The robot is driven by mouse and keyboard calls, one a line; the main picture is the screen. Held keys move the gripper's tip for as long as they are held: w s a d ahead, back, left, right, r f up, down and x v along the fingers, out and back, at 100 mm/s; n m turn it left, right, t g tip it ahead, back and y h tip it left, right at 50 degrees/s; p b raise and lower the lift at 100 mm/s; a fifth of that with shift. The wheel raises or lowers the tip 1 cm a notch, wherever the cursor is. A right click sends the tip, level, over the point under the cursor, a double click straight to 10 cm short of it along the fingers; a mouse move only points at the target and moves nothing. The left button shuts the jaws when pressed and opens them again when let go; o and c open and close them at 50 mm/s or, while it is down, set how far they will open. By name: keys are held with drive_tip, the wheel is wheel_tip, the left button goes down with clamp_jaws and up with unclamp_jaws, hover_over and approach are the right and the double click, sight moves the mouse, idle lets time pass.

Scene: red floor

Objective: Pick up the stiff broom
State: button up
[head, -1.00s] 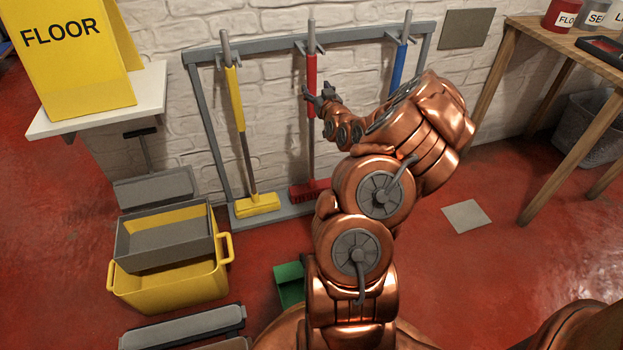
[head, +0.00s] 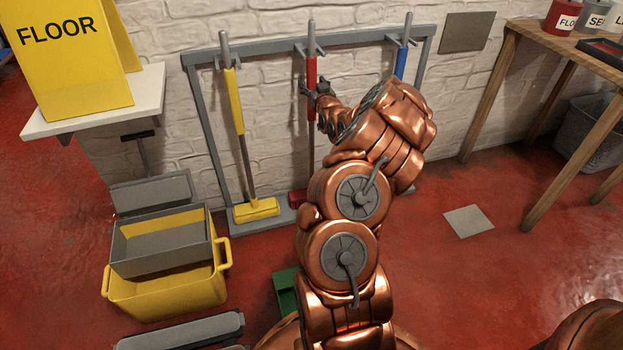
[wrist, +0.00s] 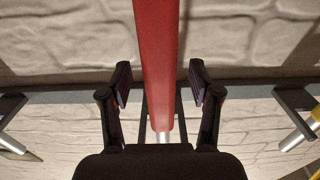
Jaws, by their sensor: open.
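A red broom (head: 312,68) hangs upright in the middle of a grey wall rack, with a grey handle top and a red head low down, partly hidden by my arm. My gripper (head: 318,88) is at the red part of its handle. In the wrist view the open fingers (wrist: 160,78) stand on either side of the red handle (wrist: 156,45), with gaps showing on both sides. A yellow broom (head: 234,100) hangs to the left and a blue-handled tool (head: 401,62) to the right, its lower part hidden. No label shows which one is stiff.
The grey rack (head: 196,110) stands against the white brick wall. A yellow bucket (head: 175,292) is at lower left, below a shelf (head: 90,118) with a yellow floor sign (head: 70,60). A wooden table (head: 530,40) stands at right. Red floor lies open at right.

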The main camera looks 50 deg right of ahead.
drive_tip(key=shift+w+d, duration=0.3)
drive_tip(key=shift+w, duration=0.15)
clamp_jaws()
idle(0.3)
